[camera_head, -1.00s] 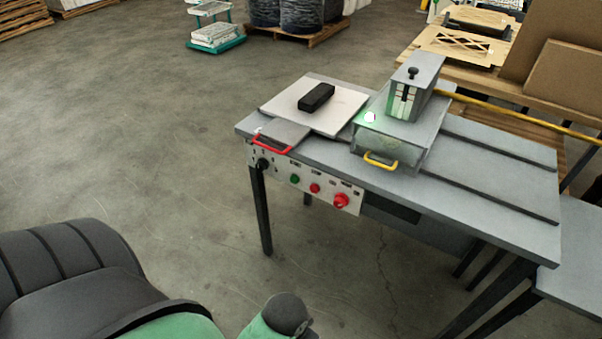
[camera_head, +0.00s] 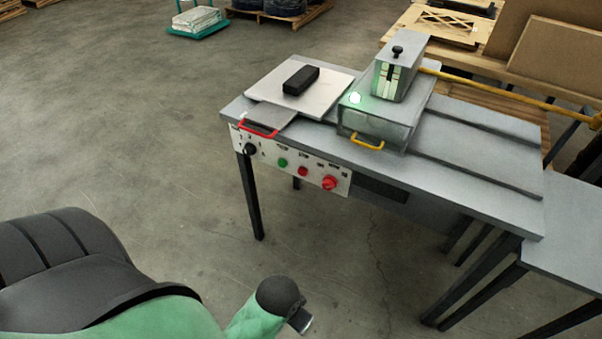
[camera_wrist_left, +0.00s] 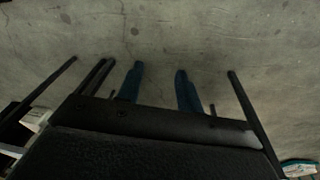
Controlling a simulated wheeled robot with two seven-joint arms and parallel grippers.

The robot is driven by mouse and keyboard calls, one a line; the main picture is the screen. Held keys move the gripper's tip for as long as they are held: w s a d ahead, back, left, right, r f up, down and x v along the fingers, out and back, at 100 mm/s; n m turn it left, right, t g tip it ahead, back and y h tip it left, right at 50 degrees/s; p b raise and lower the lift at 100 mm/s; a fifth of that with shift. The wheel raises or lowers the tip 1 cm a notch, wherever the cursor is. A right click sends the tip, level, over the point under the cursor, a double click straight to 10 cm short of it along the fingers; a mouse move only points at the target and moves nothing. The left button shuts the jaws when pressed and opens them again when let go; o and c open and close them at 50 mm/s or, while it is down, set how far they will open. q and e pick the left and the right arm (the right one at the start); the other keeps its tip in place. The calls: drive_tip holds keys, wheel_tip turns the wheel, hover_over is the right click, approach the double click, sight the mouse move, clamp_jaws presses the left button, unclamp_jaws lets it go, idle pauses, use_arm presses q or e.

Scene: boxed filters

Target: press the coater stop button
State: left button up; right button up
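The coater table (camera_head: 470,190) stands in the head view with a white control panel (camera_head: 262,158) on its front edge. The panel carries a black knob (camera_head: 249,149), a green button (camera_head: 282,162), a small red button (camera_head: 303,171) and a larger red button (camera_head: 329,182). Their labels are too small to read, so I cannot tell which red one is the coater stop. My left arm is at the bottom, apart from the panel. In the left wrist view my left gripper (camera_wrist_left: 158,82) has two blue fingers apart with bare floor between them. My right gripper is out of view.
On the table are a white plate (camera_head: 330,98) with a black block (camera_head: 301,80), a red handle (camera_head: 258,131), and a grey coater unit (camera_head: 385,122) with a yellow handle (camera_head: 367,144). Dark table legs (camera_head: 250,195) stand below the panel. The floor before the table is clear.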

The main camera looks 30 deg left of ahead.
use_arm(q)
clamp_jaws()
idle(1.5)
